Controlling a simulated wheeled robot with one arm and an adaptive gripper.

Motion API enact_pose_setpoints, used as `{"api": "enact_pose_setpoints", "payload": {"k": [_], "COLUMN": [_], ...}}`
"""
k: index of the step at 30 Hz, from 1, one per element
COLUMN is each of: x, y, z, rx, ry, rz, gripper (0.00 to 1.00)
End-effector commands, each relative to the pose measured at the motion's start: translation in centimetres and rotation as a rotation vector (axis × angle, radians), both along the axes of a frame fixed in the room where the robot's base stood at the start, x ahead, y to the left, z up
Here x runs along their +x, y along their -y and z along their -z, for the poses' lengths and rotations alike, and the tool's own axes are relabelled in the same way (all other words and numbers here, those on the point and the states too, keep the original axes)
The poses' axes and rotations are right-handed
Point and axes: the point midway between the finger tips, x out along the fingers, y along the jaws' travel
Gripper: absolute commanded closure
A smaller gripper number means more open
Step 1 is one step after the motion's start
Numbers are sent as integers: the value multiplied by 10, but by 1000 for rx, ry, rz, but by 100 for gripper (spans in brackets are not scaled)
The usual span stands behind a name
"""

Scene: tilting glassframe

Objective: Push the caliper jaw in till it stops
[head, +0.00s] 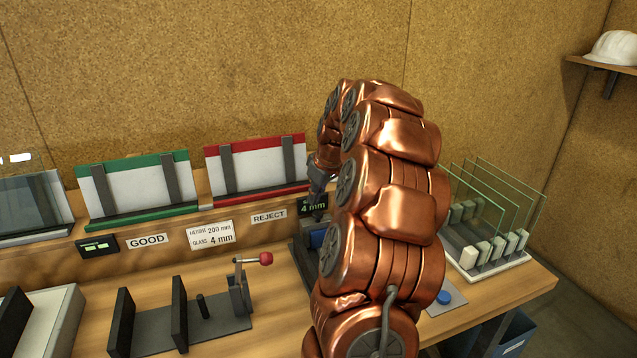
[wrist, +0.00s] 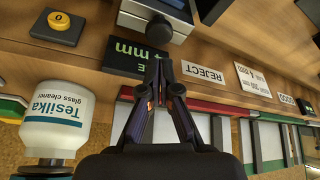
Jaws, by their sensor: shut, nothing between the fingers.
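The caliper is largely hidden behind my copper arm in the head view; a dark base with a blue part (head: 317,238) shows beside the arm. Its display (head: 314,207) reads 4 mm, and the display also shows in the wrist view (wrist: 141,54). My gripper (head: 322,184) is partly hidden by the arm in the head view.
A rack of glass panes (head: 495,250) stands right of my arm. A blue button (head: 444,297) is near it. A lever clamp with a red knob (head: 266,259) stands left.

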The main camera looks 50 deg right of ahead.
Motion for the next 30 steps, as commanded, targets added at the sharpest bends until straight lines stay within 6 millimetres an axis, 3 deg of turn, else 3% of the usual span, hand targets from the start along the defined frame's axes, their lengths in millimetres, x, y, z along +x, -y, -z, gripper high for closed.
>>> {"api": "enact_pose_setpoints", "payload": {"k": [9,23,30], "x": [10,10,0], "y": [1,0,-3], "z": [26,29,32], "rx": [-1,-1,0], "ry": [-1,1,2], "rz": [0,0,0], "gripper": [100,100,100]}}
